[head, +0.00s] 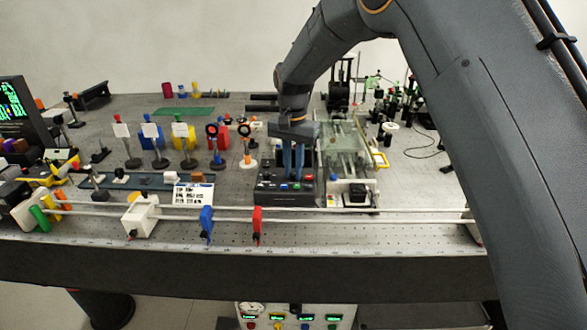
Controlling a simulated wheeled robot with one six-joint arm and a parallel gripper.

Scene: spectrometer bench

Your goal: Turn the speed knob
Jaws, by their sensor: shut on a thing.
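A low black control box (285,198) with small coloured buttons on its front stands near the middle of the bench. My gripper (293,177) reaches straight down onto the top of this box, with its bluish fingers close together. It is shut on a small part there, which I take to be the speed knob. The fingers hide the knob, so its angle and markings cannot be seen.
A glass-covered unit (346,145) stands close to the right of the box. A white rail (350,219) with red (257,225) and blue (206,224) holders runs in front. Several upright optics posts stand left. The bench at right is partly clear.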

